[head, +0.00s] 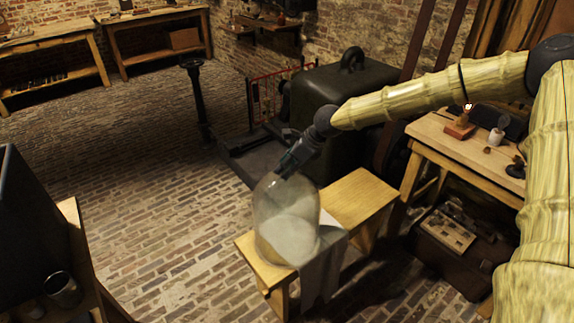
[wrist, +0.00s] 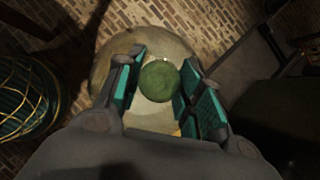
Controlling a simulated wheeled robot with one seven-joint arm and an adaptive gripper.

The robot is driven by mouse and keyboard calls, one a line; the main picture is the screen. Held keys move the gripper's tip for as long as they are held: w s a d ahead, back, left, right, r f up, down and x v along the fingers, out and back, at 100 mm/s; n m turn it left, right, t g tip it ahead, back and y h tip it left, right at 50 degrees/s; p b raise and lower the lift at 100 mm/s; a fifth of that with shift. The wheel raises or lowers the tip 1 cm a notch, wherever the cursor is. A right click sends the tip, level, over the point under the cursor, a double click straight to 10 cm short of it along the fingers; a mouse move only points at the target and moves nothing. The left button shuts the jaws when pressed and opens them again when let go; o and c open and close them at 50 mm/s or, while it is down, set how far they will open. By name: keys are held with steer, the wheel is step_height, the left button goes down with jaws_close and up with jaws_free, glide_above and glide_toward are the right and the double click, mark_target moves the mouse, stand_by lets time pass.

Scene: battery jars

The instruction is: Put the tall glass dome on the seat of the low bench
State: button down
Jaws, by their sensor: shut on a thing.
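The tall glass dome (head: 286,222) is clear and upright, at the near left end of the low bench (head: 359,197) in the head view. My gripper (head: 289,163) is at its top. In the wrist view my gripper (wrist: 160,92) has its two fingers on either side of the dome's round green knob (wrist: 160,81), shut on it. The glass body (wrist: 112,62) of the dome spreads out below the fingers. Whether the dome's rim touches the seat or hangs just above it, I cannot tell.
A grey cloth (head: 322,262) hangs over the bench's front edge beside the dome. The bench's far right part is bare. A dark machine (head: 345,110) stands behind the bench. A wooden table (head: 455,140) with small items is at right. Brick floor (head: 150,190) is open at left.

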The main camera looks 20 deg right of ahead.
steer(key=shift+s+f, duration=0.25)
steer(key=shift+f, duration=0.4)
steer(key=c, duration=1.4)
jaws_free()
steer(key=shift+s+f, duration=0.15)
steer(key=shift+f, duration=0.1)
steer(key=o, duration=0.5)
steer(key=shift+d+f, duration=0.1)
steer(key=shift+d, duration=0.05)
steer(key=shift+c, duration=0.2)
steer(key=shift+w+r, duration=0.25)
steer(key=shift+r, duration=0.1)
steer(key=shift+w+r, duration=0.1)
steer(key=shift+r, duration=0.3)
steer(key=b+v, duration=0.1)
steer(key=v, duration=1.1)
steer(key=shift+r, duration=0.25)
